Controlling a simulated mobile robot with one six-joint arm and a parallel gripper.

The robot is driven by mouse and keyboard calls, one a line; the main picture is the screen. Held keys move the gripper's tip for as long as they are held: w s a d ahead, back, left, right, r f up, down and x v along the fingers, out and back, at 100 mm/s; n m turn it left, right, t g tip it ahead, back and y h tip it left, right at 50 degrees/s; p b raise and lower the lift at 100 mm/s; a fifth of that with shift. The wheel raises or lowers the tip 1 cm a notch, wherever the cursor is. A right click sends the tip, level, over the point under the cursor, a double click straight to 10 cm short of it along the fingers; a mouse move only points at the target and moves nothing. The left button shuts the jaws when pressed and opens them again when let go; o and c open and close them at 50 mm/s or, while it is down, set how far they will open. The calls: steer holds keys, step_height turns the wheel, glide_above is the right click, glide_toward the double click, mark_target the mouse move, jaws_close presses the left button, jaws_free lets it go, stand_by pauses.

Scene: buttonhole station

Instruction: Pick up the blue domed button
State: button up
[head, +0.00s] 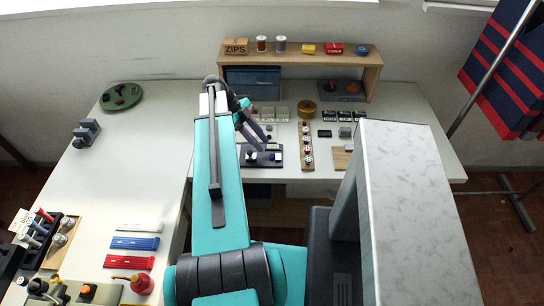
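My gripper (264,145) is at the end of my teal arm, over the back table. Its two grey-purple fingers point down and to the right and show as separate prongs with a gap. I see nothing between them. They are above or just behind a dark panel (262,163) with pale knobs. I cannot make out the blue domed button for certain. A wooden strip (306,167) to the right of the gripper bears a row of several small round pieces, too small to tell their shape. A small round blue thing (361,50) sits on the shelf.
A wooden shelf (372,75) stands at the back with spools and boxes on top and a blue box (254,83) beneath. A green round tray (108,104) and a grey device (86,133) are at left. A marbled grey block (415,220) hides the right front. The left table's middle is clear.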

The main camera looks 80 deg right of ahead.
mark_target(271, 155)
steer(key=shift+p+x, duration=1)
steer(key=shift+x, duration=0.3)
steer(key=shift+p+x, duration=0.35)
steer(key=shift+x, duration=0.9)
steer(key=shift+a, duration=0.1)
jaws_close()
